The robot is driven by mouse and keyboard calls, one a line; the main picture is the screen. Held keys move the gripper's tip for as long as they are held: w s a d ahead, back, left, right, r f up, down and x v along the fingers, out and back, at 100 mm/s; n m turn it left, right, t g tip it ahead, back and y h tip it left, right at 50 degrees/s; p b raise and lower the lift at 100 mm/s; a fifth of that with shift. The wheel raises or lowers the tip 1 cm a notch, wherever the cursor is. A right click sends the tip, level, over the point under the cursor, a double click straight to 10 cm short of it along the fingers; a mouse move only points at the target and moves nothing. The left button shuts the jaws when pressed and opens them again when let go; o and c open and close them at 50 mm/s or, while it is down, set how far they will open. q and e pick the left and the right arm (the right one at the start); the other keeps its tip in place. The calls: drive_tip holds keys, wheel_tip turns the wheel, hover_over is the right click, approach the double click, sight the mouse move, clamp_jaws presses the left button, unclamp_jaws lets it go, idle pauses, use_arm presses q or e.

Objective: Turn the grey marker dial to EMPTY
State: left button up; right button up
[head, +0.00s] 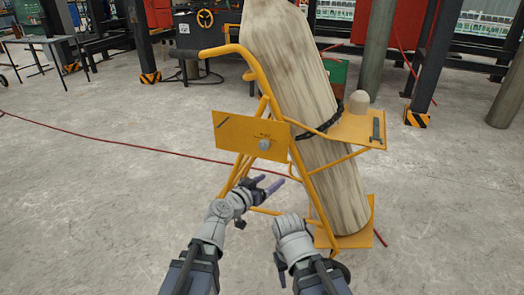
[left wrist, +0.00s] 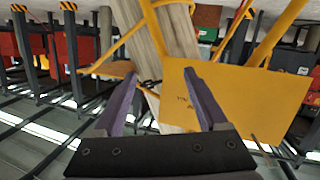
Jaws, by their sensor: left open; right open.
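The grey marker dial (head: 264,144) is a small round knob on a yellow plate (head: 235,132) fixed to the front of a yellow cart. Small dark lettering sits just above the dial, too small to read. A dark slanted mark is at the plate's upper left. My left gripper (head: 271,182) is open and empty, below the dial and apart from it. In the left wrist view the plate (left wrist: 260,100) lies beyond the open fingers, and I cannot make out the dial there. My right gripper (head: 279,268) is lower, near the cart's foot, open and pointing down.
The cart (head: 270,85) carries a tall, tilted beige cylinder (head: 290,60) held by a dark chain (head: 322,128). A yellow side shelf (head: 358,130) holds a beige cap (head: 359,101). A red hose (head: 120,142) runs along the floor.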

sight(263, 147)
use_arm(q)
drive_tip(key=w+a+r+n+t+y, duration=0.3)
drive_tip(key=a+r+n+t+y, duration=0.1)
drive_tip(key=a+r, duration=0.1)
drive_tip(key=shift+d+x, duration=0.15)
drive_tip(key=shift+x, duration=1.8)
drive_tip(key=shift+d+x, duration=0.1)
drive_tip(key=shift+x, duration=1.85)
drive_tip(key=shift+s, duration=0.1)
drive_tip(key=shift+c, duration=0.4)
clamp_jaws()
